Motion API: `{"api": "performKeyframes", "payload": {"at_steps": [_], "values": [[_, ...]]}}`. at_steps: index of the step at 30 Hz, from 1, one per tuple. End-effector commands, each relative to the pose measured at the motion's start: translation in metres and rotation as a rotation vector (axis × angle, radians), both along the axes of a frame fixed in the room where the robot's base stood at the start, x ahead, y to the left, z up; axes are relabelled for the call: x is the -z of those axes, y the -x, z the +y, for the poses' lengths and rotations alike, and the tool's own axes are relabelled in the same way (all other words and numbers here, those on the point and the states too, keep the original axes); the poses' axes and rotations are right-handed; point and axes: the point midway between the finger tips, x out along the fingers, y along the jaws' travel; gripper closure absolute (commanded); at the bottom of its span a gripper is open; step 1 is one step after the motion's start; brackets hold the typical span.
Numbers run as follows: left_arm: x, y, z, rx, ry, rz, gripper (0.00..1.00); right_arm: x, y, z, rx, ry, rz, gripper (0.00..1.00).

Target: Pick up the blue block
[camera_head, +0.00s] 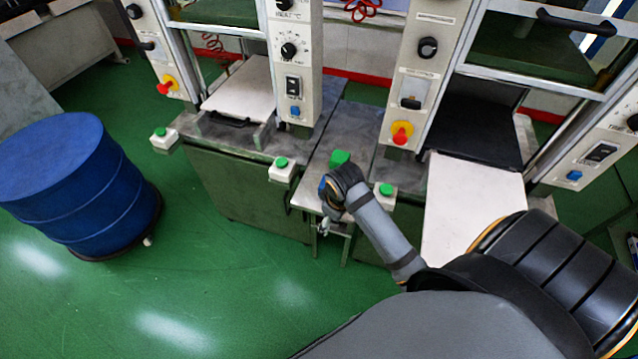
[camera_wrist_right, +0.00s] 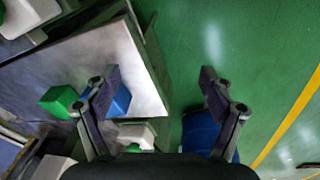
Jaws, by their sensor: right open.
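The blue block (camera_wrist_right: 120,100) lies on the grey metal table in the right wrist view, partly hidden behind the left-hand finger of my right gripper (camera_wrist_right: 158,88). The gripper is open, its fingers wide apart, with nothing between them. The block is off to the left of the gap. In the head view my right gripper (camera_head: 338,190) is over the small table between the two machines, and a small blue patch (camera_head: 323,185) shows at its left side, mostly covered. A green block (camera_wrist_right: 59,101) is left of the blue one; it also shows in the head view (camera_head: 339,157). My left gripper is not in view.
White boxes with green buttons (camera_head: 282,168) (camera_head: 385,194) stand on either side of the small table. Two machines with control panels rise behind. A blue barrel (camera_head: 80,180) stands on the green floor at left. The floor in front is clear.

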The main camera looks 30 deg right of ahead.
Motion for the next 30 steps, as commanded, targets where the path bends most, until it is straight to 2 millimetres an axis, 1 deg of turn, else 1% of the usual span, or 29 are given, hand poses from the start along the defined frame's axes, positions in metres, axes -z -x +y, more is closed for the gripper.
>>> {"api": "performKeyframes", "payload": {"at_steps": [1,5,8,9,12,16,20,23,30], "values": [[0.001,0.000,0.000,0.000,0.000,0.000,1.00,-0.001,-0.015,-0.006,-0.033,0.007,0.018,0.18],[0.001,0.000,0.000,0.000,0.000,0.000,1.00,-0.012,-0.049,-0.020,-0.129,0.015,0.075,0.18],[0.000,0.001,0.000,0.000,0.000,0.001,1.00,-0.029,-0.077,-0.033,-0.207,0.013,0.119,0.18],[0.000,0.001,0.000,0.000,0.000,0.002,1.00,-0.038,-0.088,-0.039,-0.239,0.008,0.137,0.18],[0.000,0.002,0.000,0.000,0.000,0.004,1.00,-0.060,-0.109,-0.051,-0.309,-0.009,0.176,0.18],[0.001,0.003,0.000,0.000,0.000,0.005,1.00,-0.075,-0.120,-0.059,-0.357,-0.026,0.199,0.18],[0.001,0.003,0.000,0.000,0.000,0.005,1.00,-0.076,-0.121,-0.059,-0.366,-0.029,0.205,0.18],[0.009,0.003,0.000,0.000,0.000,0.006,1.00,-0.068,-0.121,-0.059,-0.365,-0.029,0.203,0.18],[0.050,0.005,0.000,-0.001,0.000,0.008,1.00,-0.027,-0.121,-0.059,-0.364,-0.028,0.201,0.18]]}}
